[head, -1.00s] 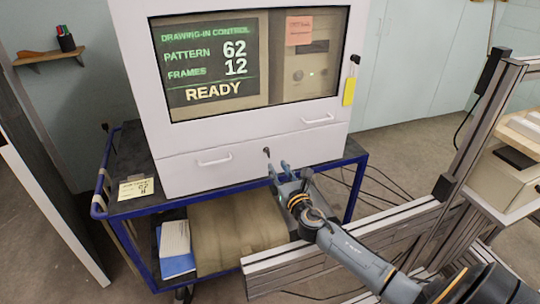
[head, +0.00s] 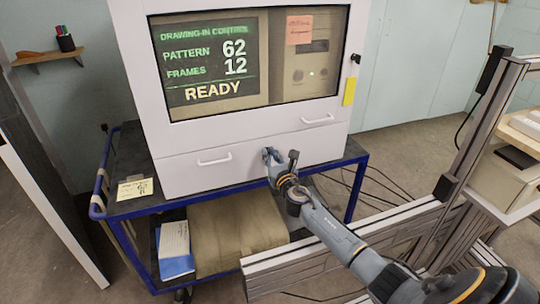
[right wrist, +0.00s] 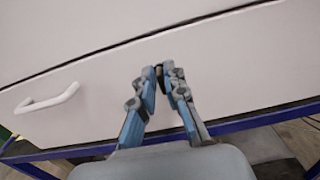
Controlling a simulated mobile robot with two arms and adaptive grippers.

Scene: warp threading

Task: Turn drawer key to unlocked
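The drawer key is a small dark piece at the lock on the white cabinet's lower drawer front (head: 190,172). In the head view my right gripper (head: 270,156) covers it. In the right wrist view the key (right wrist: 159,72) shows as a dark bit between the fingertips of my right gripper (right wrist: 160,75). The blue-grey fingers converge closely on it from both sides and appear shut on it. The key's turn angle is mostly hidden by the fingertips. My left gripper is not in view.
A white drawer handle (head: 214,159) is left of the lock. The cabinet stands on a blue-framed cart (head: 350,160). A yellow tag (head: 349,91) hangs at the cabinet's right side. A metal rail frame (head: 400,225) lies below and right of my right arm.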

